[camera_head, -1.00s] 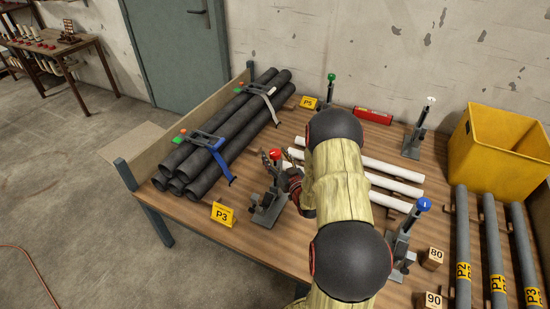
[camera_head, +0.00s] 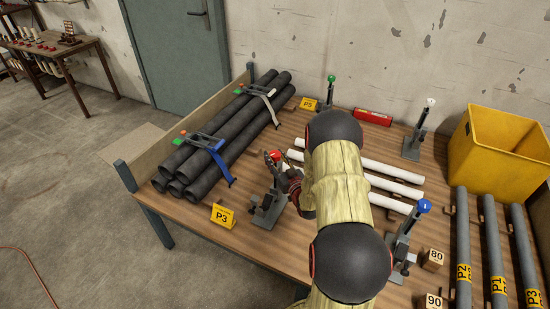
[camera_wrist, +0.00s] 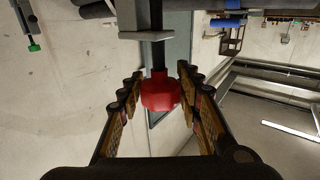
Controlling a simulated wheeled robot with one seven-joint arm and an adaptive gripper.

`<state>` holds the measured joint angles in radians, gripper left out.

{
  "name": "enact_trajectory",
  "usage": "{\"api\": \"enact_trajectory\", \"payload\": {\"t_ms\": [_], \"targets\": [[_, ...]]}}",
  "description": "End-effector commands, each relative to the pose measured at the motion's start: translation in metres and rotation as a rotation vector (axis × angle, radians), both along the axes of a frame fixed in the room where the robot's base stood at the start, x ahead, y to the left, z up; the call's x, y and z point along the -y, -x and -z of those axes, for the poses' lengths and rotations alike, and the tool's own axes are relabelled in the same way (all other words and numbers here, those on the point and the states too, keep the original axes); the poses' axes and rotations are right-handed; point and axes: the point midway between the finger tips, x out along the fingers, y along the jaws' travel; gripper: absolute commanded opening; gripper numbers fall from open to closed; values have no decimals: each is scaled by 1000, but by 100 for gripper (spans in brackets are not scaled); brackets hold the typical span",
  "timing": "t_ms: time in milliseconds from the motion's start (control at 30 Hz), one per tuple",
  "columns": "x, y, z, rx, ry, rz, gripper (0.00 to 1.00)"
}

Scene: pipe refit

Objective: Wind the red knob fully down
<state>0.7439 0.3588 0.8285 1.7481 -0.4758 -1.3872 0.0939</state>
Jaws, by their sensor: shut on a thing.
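The red knob (camera_head: 276,154) tops a grey stand (camera_head: 268,210) near the front edge of the wooden bench. In the wrist view the red knob (camera_wrist: 160,93) sits at the end of a dark shaft, between the two fingers of my gripper (camera_wrist: 159,90). The fingers are closed in on both sides of the knob. In the head view my gripper (camera_head: 288,180) reaches the knob from the right, and my arm hides part of the bench behind it.
Stands with a green knob (camera_head: 332,78), a white knob (camera_head: 430,100) and a blue knob (camera_head: 424,205) are on the bench. A P3 sign (camera_head: 223,214) is left of the red-knob stand. Dark pipes (camera_head: 225,125), white pipes (camera_head: 385,165) and a yellow bin (camera_head: 500,145) are nearby.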

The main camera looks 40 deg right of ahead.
Motion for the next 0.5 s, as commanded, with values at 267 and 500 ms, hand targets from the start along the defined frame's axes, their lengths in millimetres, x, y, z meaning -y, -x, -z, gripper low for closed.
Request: {"api": "enact_trajectory", "payload": {"t_ms": [267, 500], "targets": [[2, 0, 0, 2, 1, -23, 9], [2, 0, 1, 1, 0, -129, 9]]}}
